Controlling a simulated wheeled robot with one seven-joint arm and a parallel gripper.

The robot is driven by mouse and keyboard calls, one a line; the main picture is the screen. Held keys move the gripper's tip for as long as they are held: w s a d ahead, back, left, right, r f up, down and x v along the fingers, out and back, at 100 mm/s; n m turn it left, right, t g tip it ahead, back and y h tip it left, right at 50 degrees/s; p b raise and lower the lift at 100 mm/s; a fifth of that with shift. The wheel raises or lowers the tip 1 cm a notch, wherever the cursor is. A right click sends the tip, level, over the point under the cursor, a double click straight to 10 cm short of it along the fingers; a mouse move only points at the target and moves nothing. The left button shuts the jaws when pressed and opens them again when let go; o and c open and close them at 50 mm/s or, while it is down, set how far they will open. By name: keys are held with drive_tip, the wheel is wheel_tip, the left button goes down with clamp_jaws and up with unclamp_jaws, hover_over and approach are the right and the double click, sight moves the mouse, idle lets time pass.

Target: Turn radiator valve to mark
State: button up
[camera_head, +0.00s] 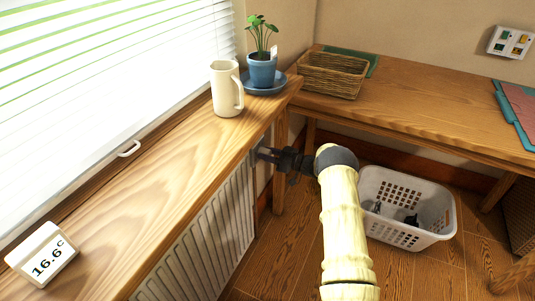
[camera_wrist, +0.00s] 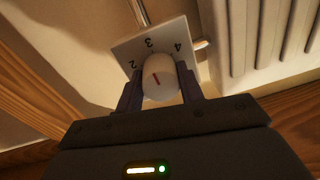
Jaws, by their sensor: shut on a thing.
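The radiator valve's white knob (camera_wrist: 160,82) has a short red line on its end. Behind it is a white plate (camera_wrist: 165,37) with the numbers 2, 3 and 4; the rest of the plate is hidden by the knob. The red line tilts toward the upper left, roughly toward the 3. My gripper (camera_wrist: 160,92) is shut on the knob, one dark finger on each side. In the head view my gripper (camera_head: 266,154) is at the far end of the radiator (camera_head: 207,238), under the wooden sill; the knob is hidden there.
On the sill (camera_head: 175,165) stand a cream jug (camera_head: 224,90), a potted plant (camera_head: 262,70) on a blue saucer, and a display (camera_head: 42,256) reading 16.6°C. A wooden table (camera_head: 420,100) with a wicker basket (camera_head: 333,76) is at right. A white laundry basket (camera_head: 405,235) stands on the floor near my arm.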

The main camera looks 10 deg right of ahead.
drive_tip(key=shift+f, duration=0.15)
drive_tip(key=o, duration=1)
drive_tip(key=shift+d, duration=0.15)
drive_tip(key=p+v, duration=0.2)
drive_tip(key=v, duration=1.5)
drive_tip(key=shift+s, duration=0.15)
